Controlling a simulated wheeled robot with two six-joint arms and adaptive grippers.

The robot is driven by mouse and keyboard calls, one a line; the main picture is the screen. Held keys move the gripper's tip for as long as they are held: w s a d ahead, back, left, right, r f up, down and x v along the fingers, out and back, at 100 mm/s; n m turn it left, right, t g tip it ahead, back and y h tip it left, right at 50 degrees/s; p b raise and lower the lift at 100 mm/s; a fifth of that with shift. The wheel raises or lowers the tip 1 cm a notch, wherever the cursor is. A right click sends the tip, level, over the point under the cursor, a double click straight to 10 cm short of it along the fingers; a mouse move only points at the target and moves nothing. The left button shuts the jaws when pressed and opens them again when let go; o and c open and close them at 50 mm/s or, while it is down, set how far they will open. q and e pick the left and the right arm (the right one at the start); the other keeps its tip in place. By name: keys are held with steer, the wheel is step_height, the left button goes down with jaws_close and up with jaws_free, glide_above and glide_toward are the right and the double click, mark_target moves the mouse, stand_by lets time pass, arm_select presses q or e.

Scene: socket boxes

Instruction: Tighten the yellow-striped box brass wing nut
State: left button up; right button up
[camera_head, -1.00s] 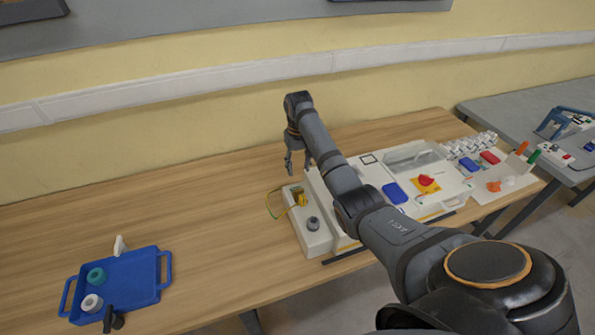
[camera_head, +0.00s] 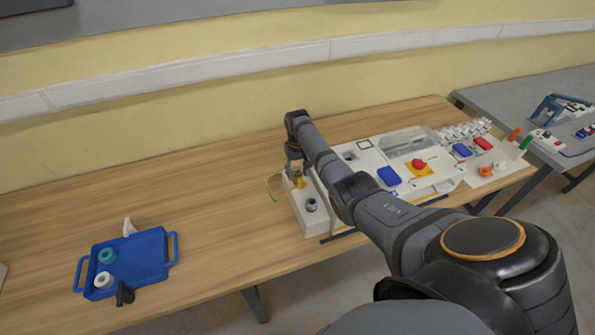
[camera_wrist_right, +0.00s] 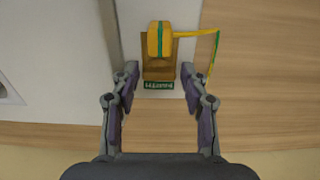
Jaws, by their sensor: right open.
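The white box (camera_head: 312,222) stands on the wooden table, with a dark round knob (camera_head: 311,205) on its near end. A brass-brown block-like part (camera_wrist_right: 160,70), apparently the wing nut, sits above a small green label in the right wrist view. A yellow piece with a green stripe (camera_wrist_right: 161,38) adjoins it, and a yellow-green wire (camera_wrist_right: 216,58) runs from this piece. My right gripper (camera_wrist_right: 159,76) is open, its fingertips on either side of the brass part with gaps visible. In the head view, the right gripper (camera_head: 295,166) is over the box's far end. My left gripper is not in view.
A larger white panel with a blue block (camera_head: 389,176) and a red knob (camera_head: 418,163) adjoins on the right. A blue tray (camera_head: 135,265) with a teal and a white ring-like piece lies at left. Bare table separates tray and box.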

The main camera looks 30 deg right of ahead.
steer(key=shift+c, duration=1)
steer(key=shift+w+d+f, duration=0.1)
steer(key=c, duration=0.5)
steer(key=shift+c, duration=0.9)
steer(key=m+p, duration=0.2)
steer(key=m, duration=0.1)
steer(key=shift+r, duration=0.2)
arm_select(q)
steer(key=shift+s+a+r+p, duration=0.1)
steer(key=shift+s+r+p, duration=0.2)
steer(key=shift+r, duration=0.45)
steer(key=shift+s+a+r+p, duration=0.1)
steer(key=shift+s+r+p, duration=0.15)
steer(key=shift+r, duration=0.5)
arm_select(e)
steer(key=shift+f+m, duration=0.1)
steer(key=shift+m, duration=2)
